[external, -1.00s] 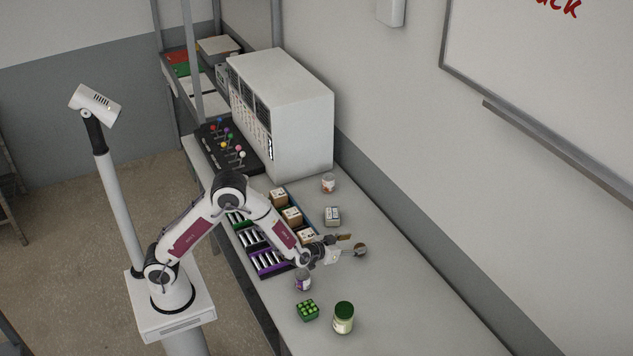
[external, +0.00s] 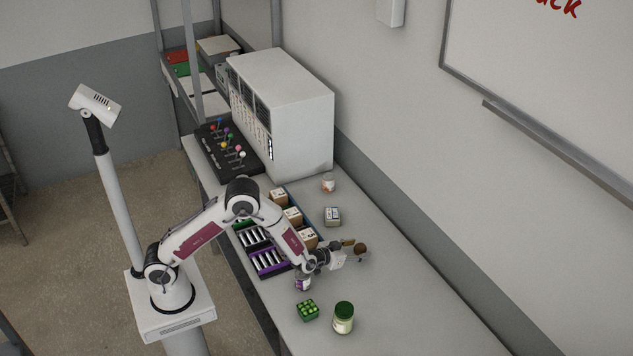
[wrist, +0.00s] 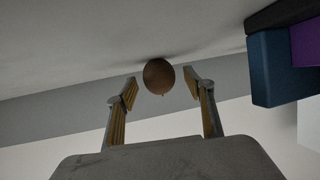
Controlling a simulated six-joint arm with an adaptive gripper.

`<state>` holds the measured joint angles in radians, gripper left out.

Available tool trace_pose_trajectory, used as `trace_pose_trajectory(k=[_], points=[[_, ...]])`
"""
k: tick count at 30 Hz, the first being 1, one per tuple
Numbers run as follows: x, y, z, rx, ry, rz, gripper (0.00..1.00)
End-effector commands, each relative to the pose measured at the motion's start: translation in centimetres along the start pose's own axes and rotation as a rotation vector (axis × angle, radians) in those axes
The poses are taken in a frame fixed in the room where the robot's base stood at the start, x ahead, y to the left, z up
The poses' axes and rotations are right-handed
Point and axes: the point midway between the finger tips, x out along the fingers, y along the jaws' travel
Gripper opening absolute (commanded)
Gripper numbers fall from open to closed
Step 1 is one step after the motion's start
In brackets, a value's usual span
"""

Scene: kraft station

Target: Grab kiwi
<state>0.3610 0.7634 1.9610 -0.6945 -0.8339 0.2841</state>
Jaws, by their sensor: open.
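The kiwi (external: 360,249) is a small brown round fruit on the table to the right of the sorting bins. In the wrist view the kiwi (wrist: 159,75) shows just past the fingertips, in line with the gap between them. My gripper (external: 352,250) is low over the table and points at the kiwi. In the wrist view its two yellow-padded fingers (wrist: 160,86) are spread apart with nothing held. I cannot tell whether either finger touches the kiwi.
A white-and-purple can (external: 303,284), a green block of several pieces (external: 308,310) and a green-lidded jar (external: 343,318) stand at the front. A small box (external: 332,216) and another can (external: 328,184) stand behind. Coloured bins (external: 268,262) lie left. Table to the right is clear.

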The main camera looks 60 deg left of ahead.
Motion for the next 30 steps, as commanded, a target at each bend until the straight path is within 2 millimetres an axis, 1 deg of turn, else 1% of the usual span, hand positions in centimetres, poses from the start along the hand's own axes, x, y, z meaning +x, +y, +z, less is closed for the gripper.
trace_pose_trajectory(k=[4, 17, 18, 20, 21, 22, 23, 30], points=[[0.32, 0.03, -0.06, 0.000, 0.001, 0.001, 0.53], [0.29, 0.02, -0.05, 0.000, 0.001, 0.001, 0.53], [0.29, 0.03, -0.05, 0.000, 0.001, 0.001, 0.47], [0.29, 0.03, -0.05, 0.000, 0.001, 0.001, 0.32], [0.29, 0.03, -0.05, 0.000, 0.001, 0.001, 0.21], [0.29, 0.03, -0.05, 0.000, 0.001, 0.001, 0.14], [0.29, 0.03, -0.05, 0.000, 0.001, 0.001, 0.11], [0.29, 0.03, -0.07, 0.000, 0.001, 0.001, 0.11]])
